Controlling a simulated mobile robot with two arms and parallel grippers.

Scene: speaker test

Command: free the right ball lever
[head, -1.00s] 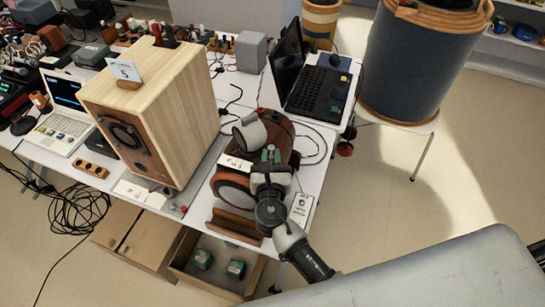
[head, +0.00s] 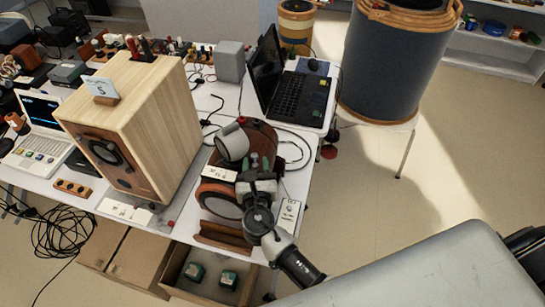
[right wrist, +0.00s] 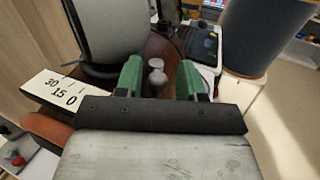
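A ball lever (right wrist: 156,77), a small grey knob on a short stem, stands up from the brown wooden device. My right gripper (right wrist: 160,68) is open, with one green fingertip on each side of the lever; gaps show on both sides. In the head view my right gripper (head: 260,164) is over the right part of the device (head: 263,141), which carries a grey cylinder (head: 232,142) and a round front (head: 219,199). The lever is too small to make out there. A scale card (right wrist: 58,91) reading 30, 15, 0 sits left of the fingers. My left gripper is out of view.
A large wooden speaker box (head: 150,110) stands close left of the device on the white table (head: 225,98).

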